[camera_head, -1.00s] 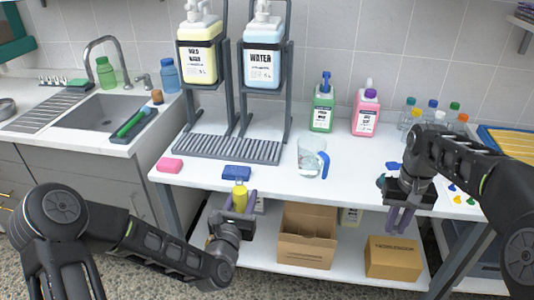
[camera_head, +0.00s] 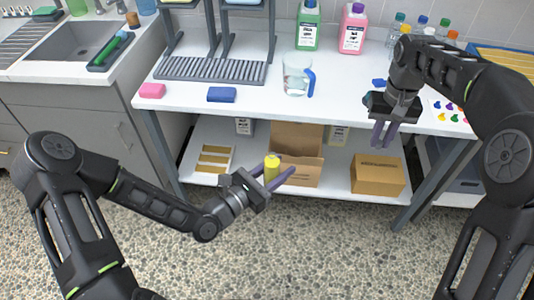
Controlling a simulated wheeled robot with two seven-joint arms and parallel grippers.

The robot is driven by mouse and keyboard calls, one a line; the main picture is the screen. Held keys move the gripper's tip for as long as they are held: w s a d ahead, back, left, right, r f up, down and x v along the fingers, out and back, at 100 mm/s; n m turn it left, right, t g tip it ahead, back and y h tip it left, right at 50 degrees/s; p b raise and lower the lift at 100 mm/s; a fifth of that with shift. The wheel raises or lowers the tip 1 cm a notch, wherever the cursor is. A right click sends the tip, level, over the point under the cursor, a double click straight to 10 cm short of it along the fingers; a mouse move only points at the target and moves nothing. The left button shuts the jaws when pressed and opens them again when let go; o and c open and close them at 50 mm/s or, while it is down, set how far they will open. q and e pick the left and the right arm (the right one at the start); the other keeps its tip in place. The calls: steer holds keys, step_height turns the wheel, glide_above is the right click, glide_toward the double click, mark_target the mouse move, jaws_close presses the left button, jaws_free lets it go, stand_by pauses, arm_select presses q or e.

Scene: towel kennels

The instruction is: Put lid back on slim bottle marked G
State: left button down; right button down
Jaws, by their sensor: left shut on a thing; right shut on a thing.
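My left gripper (camera_head: 276,176) is shut on a slim yellow bottle (camera_head: 272,166). It holds the bottle upright in front of the table, with the open cardboard box behind it in the picture. The bottle's top looks grey and uncapped, but it is small, and I cannot read a letter on it. My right gripper (camera_head: 383,134) hangs fingers down at the table's front edge, to the right of the bottle. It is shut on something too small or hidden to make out. Several small coloured lids (camera_head: 449,107) lie on the table at the right.
Green (camera_head: 308,28) and pink (camera_head: 352,30) bottles stand behind. Boxes sit on the lower shelf (camera_head: 335,180).

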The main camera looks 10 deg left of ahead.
arm_select(q)
steer(key=shift+s+d, duration=0.1)
steer(key=shift+d, duration=0.05)
